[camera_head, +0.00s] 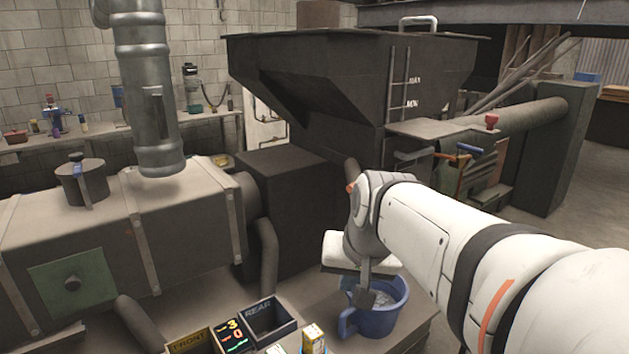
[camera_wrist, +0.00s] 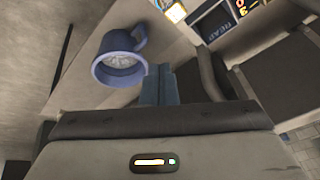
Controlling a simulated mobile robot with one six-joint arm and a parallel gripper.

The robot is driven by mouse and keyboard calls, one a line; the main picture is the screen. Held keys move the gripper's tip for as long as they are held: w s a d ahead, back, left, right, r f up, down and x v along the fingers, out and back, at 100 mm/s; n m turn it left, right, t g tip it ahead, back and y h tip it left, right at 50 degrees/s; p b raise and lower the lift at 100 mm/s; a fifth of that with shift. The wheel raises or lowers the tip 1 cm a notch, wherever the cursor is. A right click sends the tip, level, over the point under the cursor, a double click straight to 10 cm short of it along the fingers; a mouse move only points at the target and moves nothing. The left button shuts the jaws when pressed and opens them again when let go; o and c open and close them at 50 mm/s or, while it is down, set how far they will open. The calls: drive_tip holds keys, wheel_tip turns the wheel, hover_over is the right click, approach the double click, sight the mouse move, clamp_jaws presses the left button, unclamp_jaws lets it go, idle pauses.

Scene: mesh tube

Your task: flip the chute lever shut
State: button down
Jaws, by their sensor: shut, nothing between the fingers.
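My gripper (camera_head: 366,297) is shut and empty, pointing down over the blue mug-like pail (camera_head: 385,316) on the low bench. In the wrist view its closed fingers (camera_wrist: 159,84) are beside the pail (camera_wrist: 120,58), which holds pale grey bits. I cannot tell if they touch it. The dark hopper (camera_head: 345,75) stands behind, with a short dark chute pipe (camera_head: 350,171) below it. A small orange tip (camera_head: 350,187) shows by this pipe, partly hidden by my arm; I cannot tell if it is the chute lever. The lever's position is not clear.
A bin marked REAR (camera_head: 270,318), a bin marked FRONT (camera_head: 189,343) and a small yellow box (camera_head: 313,338) stand left of the pail. A red knob (camera_head: 491,119) and a blue handle (camera_head: 470,149) are on the machine at right. A dark block (camera_head: 285,205) stands behind the bench.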

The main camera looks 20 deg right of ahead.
drive_tip(key=w+d+r+m+t+h, duration=0.1)
drive_tip(key=w+d+r+m+t, duration=0.2)
drive_tip(key=d+r, duration=0.35)
drive_tip(key=w+d+r+m, duration=0.3)
drive_tip(key=w+d+r, duration=0.25)
drive_tip(key=r, duration=0.25)
drive_tip(key=w+f+p, duration=0.3)
drive_tip(key=w+f, duration=0.3)
drive_tip(key=w, duration=0.3)
drive_tip(key=shift+w+a+f+p, duration=0.2)
drive_tip(key=shift+a+p, duration=0.15)
drive_tip(key=shift+a, duration=0.05)
